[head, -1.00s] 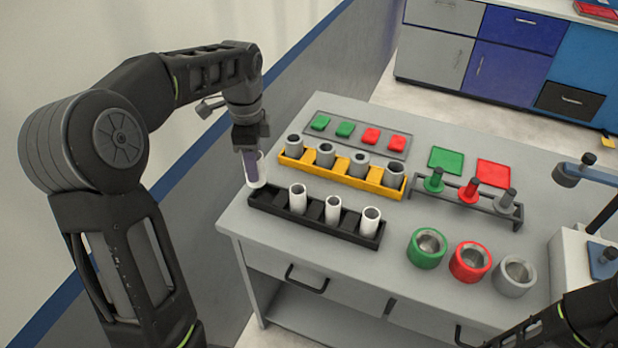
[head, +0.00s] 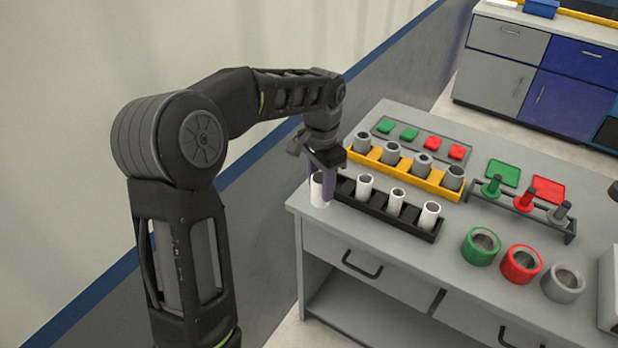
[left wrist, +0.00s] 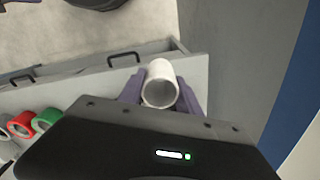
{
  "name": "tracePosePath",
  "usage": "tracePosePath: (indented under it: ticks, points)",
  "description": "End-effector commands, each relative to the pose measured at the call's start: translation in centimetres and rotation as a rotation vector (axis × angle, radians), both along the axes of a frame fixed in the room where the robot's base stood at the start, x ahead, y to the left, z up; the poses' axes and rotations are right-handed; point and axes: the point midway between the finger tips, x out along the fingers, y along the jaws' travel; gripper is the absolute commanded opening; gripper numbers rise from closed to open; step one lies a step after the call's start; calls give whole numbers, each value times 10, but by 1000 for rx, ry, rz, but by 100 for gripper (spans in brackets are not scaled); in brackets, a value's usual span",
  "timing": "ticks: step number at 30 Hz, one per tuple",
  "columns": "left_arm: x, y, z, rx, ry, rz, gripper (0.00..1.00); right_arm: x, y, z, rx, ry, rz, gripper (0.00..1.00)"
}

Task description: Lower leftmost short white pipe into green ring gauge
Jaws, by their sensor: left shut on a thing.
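My left gripper (head: 331,182) is shut on a short white pipe (head: 318,190). The pipe is upright near the table's left edge, just left of the black rack; I cannot tell its exact height over the table. In the left wrist view the white pipe (left wrist: 160,84) sits between the purple fingers, its open end showing. The green ring gauge (head: 481,246) stands on the table at the front right, well to the right of the gripper. It also shows in the left wrist view (left wrist: 45,120). My right gripper is not in view.
The black rack (head: 376,212) holds several white pipes. The yellow rack (head: 440,188) behind it holds grey pipes. A red ring (head: 521,265) and a grey ring (head: 562,283) stand right of the green one. Plug gauges (head: 524,198) stand behind the rings.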

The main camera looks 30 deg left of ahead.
Motion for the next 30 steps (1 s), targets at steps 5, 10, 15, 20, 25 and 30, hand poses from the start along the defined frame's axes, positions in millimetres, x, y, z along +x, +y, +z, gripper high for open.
tracePosePath:
  ticks: [5, 10, 15, 20, 25, 30]
  points:
    - [13, -51, -20, -11, 6, 269, 1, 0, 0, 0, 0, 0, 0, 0]
    - [19, -112, -38, -12, 18, 389, 1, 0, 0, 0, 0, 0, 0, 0]
    - [18, -134, -43, -9, 23, 379, 1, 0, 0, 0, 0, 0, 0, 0]
    - [18, -136, -43, -8, 24, 379, 1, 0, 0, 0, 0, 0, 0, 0]
    - [18, -135, -43, -8, 24, 378, 1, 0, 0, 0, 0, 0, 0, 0]
    - [18, -135, -43, -9, 24, 377, 1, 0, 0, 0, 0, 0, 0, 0]
